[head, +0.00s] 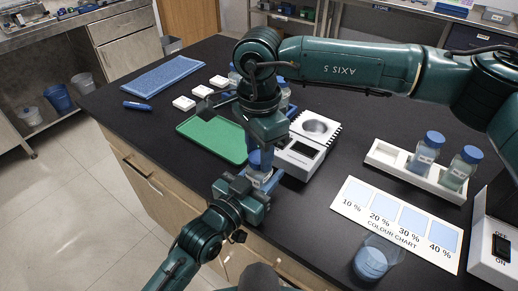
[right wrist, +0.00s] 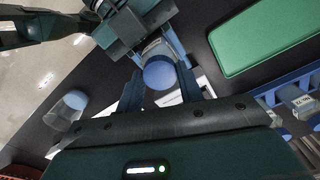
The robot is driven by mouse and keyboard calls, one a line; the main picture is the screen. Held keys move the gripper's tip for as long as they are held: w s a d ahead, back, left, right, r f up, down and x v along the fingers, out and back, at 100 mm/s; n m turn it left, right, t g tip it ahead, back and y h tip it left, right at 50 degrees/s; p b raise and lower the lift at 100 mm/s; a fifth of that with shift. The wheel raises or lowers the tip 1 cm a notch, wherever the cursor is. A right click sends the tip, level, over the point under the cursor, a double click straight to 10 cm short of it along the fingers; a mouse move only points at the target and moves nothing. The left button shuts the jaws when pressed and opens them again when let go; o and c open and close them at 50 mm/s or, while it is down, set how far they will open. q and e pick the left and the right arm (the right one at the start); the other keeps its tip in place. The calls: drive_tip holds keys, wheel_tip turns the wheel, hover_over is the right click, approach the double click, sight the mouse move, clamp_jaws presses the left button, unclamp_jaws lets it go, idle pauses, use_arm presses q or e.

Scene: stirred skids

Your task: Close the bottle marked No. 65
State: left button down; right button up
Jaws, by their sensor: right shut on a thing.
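A small clear bottle with a white label (head: 262,176) stands upright at the front edge of the black bench; its number is not readable here. It also shows in the right wrist view (right wrist: 156,47). My left gripper (head: 256,186) is closed around the bottle's body from the front. A blue cap (right wrist: 159,73) is between the two fingers of my right gripper (right wrist: 158,82), which is shut on it from above. In the head view the right gripper (head: 263,150) is directly over the bottle. The cap is in line with the bottle's mouth; I cannot tell whether it is seated.
A green tray (head: 209,141) lies behind left, a balance (head: 302,150) to the right. A white rack (head: 388,157) holds two blue-capped bottles. The colour chart (head: 392,219), a beaker of blue liquid (head: 372,262) and a switch box (head: 491,245) are at the right.

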drive_tip(key=c, duration=0.4)
drive_tip(key=m, duration=0.6)
drive_tip(key=shift+m, duration=0.3)
drive_tip(key=m, duration=0.5)
drive_tip(key=o, duration=1.1)
drive_tip(key=shift+o, duration=0.2)
drive_tip(key=shift+r, duration=0.1)
wheel_tip(320, 180, up, 12)
use_arm(q)
drive_tip(key=c, duration=0.7)
unclamp_jaws()
drive_tip(key=shift+c, duration=0.2)
